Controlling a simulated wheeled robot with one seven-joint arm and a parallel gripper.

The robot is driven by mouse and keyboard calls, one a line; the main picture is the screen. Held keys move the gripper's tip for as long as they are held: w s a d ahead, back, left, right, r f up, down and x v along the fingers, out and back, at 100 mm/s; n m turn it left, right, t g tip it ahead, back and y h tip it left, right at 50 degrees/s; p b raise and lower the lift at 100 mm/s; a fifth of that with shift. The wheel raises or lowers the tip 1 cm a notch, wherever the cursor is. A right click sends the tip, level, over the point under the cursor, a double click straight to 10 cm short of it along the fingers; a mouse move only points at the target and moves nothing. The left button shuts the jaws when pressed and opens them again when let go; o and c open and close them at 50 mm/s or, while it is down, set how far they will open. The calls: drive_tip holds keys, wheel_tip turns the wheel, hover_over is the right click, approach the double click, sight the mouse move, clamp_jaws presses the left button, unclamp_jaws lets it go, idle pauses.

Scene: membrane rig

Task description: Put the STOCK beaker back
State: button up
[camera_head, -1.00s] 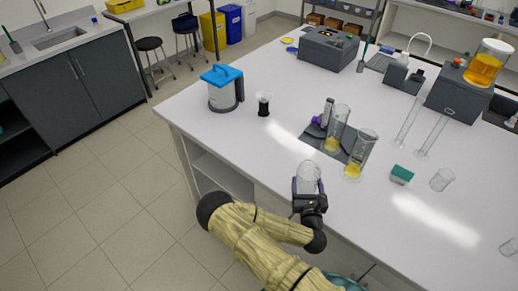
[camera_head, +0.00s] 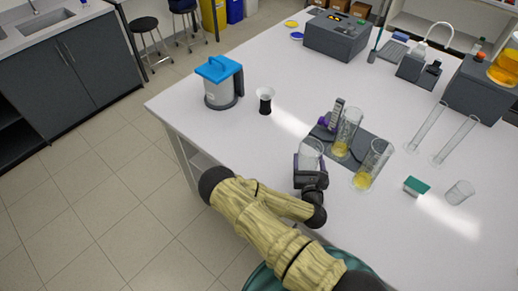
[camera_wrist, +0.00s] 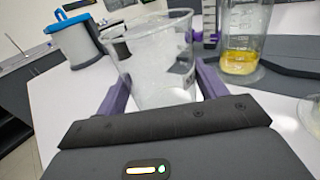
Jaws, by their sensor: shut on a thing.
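My gripper (camera_head: 310,165) is shut on a clear, empty-looking beaker (camera_head: 311,150), near the front edge of the white bench. In the wrist view the beaker (camera_wrist: 158,62) stands upright between the two purple fingers. I cannot read a STOCK label on it. Whether its base touches the bench is hidden. A dark grey mat (camera_head: 374,147) lies just behind and to the right. Two tall clear vessels with yellow liquid stand there, one on the mat (camera_head: 346,134) and one at its right front (camera_head: 372,165).
A green-topped block (camera_head: 416,187) and a small clear beaker (camera_head: 459,192) are at the right. The bench between the hourglass-shaped vessel and the mat is clear.

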drive_tip(key=w+a+r+m+h+b, duration=0.1)
drive_tip(key=w+a+r+h+b, duration=0.1)
drive_tip(key=a, duration=0.7)
drive_tip(key=w+a+r+m+h+b, duration=0.2)
drive_tip(key=w+a+r+b, duration=0.2)
drive_tip(key=a, duration=0.5)
wheel_tip(320, 180, up, 2)
drive_tip(key=shift+w+r+g+h, duration=0.1)
drive_tip(key=shift+w+g+h, duration=0.2)
drive_tip(key=shift+w, duration=0.4)
drive_tip(key=shift+f+p, duration=0.4)
drive_tip(key=shift+f, duration=2.55)
drive_tip(key=shift+f, duration=0.1)
drive_tip(key=shift+f+p, duration=0.4)
drive_tip(key=shift+f, duration=1.6)
